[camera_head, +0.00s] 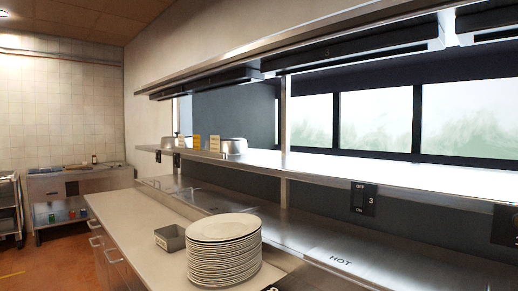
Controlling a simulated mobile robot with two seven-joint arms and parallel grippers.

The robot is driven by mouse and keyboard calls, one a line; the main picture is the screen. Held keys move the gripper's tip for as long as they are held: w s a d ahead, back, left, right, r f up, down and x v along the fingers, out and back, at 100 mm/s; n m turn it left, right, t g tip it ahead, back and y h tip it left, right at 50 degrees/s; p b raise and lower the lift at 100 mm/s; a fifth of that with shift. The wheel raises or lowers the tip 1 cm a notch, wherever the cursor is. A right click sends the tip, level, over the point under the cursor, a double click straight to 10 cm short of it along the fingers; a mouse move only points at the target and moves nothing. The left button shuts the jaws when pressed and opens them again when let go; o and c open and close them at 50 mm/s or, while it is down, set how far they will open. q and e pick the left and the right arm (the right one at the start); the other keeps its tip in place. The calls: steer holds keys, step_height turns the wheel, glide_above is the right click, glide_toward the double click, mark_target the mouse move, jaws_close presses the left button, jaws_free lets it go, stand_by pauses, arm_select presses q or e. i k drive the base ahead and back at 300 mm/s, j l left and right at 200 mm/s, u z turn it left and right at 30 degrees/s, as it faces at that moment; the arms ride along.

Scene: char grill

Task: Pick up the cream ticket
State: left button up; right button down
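Two small upright tickets stand close together on the upper steel shelf, left of the picture's middle. Neither of my grippers shows in the head view.
The upper shelf (380,172) runs along the pass above a lower steel surface marked HOT. Metal pans (234,146) sit beside the tickets. A tall stack of white plates (223,250) and a small grey container (171,238) stand on the counter (140,222). Open floor lies left.

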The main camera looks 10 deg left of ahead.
mark_target(215, 140)
steer(key=i+j+z, duration=0.15)
steer(key=z, duration=0.25)
steer(key=i+j+z, duration=0.1)
steer(key=j+z, duration=0.35)
steer(key=i+j+z, duration=0.1)
steer(key=z, duration=0.3)
steer(key=j+z, duration=0.55)
steer(key=j, duration=0.4)
steer(key=k+j+z, duration=0.15)
steer(key=j, duration=0.35)
steer(key=j+z, duration=0.2)
steer(key=j, duration=0.35)
steer(key=k+j+z, duration=0.15)
steer(key=j, duration=0.3)
